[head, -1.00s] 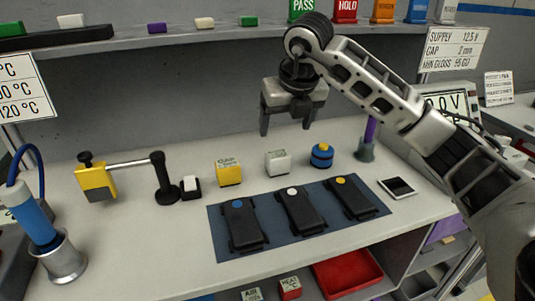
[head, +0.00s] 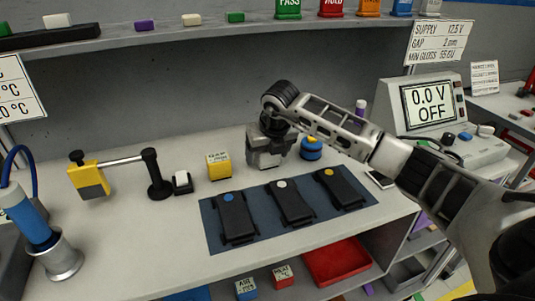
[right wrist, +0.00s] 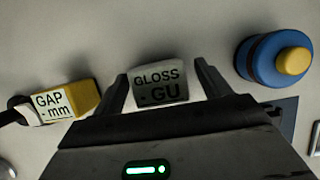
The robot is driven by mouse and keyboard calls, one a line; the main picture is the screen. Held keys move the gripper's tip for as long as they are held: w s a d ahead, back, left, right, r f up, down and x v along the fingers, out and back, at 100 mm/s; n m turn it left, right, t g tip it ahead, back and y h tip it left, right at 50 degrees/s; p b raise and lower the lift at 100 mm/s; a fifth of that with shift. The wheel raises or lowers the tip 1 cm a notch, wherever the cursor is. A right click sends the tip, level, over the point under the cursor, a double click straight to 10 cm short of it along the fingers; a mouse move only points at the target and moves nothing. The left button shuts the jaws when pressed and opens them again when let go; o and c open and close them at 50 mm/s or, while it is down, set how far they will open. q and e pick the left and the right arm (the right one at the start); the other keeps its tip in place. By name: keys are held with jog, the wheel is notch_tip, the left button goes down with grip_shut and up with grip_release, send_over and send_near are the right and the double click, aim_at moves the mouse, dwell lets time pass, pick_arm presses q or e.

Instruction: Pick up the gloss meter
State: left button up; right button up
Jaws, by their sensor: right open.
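The gloss meter (right wrist: 158,84) is a small white block labelled "GLOSS - GU" in the right wrist view. My right gripper (head: 268,163) is lowered over its spot on the bench, and hides it in the head view. In the right wrist view the fingers of my right gripper (right wrist: 166,82) are open, one on each side of the meter. I cannot tell whether either finger touches it. My left gripper is not in view.
A yellow gap gauge (head: 219,167) stands left of my right gripper, and a blue button unit with a yellow top (head: 311,149) close on its right. A dark mat (head: 262,231) with several black devices lies in front. A shelf (head: 180,38) runs behind.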

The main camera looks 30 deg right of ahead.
jog(key=shift+f, duration=0.15)
jog(key=c, duration=1.2)
jog(key=shift+o, duration=0.2)
